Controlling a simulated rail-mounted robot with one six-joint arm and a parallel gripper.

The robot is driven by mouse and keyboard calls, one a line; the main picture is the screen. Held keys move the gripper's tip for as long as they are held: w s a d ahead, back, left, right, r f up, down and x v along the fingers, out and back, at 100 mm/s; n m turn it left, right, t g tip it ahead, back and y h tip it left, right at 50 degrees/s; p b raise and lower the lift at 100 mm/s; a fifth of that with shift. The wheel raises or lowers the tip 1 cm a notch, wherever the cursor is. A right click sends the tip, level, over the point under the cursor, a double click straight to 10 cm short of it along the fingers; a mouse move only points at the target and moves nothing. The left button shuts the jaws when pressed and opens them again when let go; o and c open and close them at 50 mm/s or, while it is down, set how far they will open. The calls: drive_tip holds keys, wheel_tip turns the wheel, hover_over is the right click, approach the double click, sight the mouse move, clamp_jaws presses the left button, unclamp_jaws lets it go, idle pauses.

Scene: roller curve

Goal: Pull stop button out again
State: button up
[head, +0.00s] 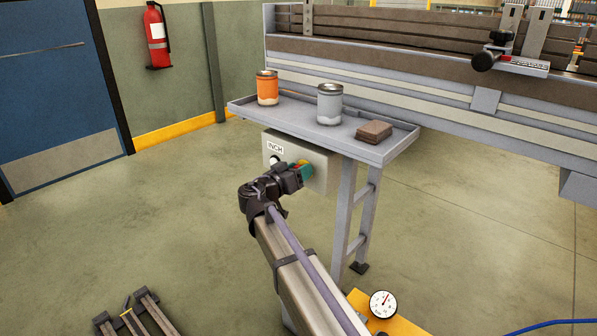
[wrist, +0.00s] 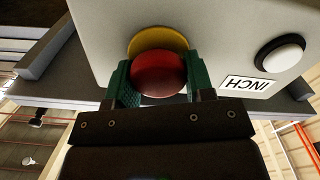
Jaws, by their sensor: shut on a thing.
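The red stop button (wrist: 158,73) is a round mushroom head in front of a yellow disc (wrist: 152,42) on a pale control box (head: 318,164). My gripper (wrist: 159,84) is shut on the stop button, with one green finger on each side of its head. In the head view my gripper (head: 299,173) reaches the front of the box and mostly hides the button. The button's stem is hidden behind its head, so I cannot tell how far out it stands.
A white button (wrist: 281,54) with an INCH label (wrist: 247,89) sits beside the stop button. Above the box is a grey tray shelf (head: 378,153) with an orange can (head: 267,90), a grey can (head: 329,106) and brown blocks (head: 374,132). A shelf leg (head: 344,215) stands right of the box.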

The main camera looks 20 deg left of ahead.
drive_tip(key=c, duration=0.3)
drive_tip(key=shift+s+a, duration=0.2)
drive_tip(key=shift+s, duration=0.4)
drive_tip(key=shift+c, duration=0.2)
drive_tip(key=o, duration=1)
drive_tip(key=v, duration=1.1)
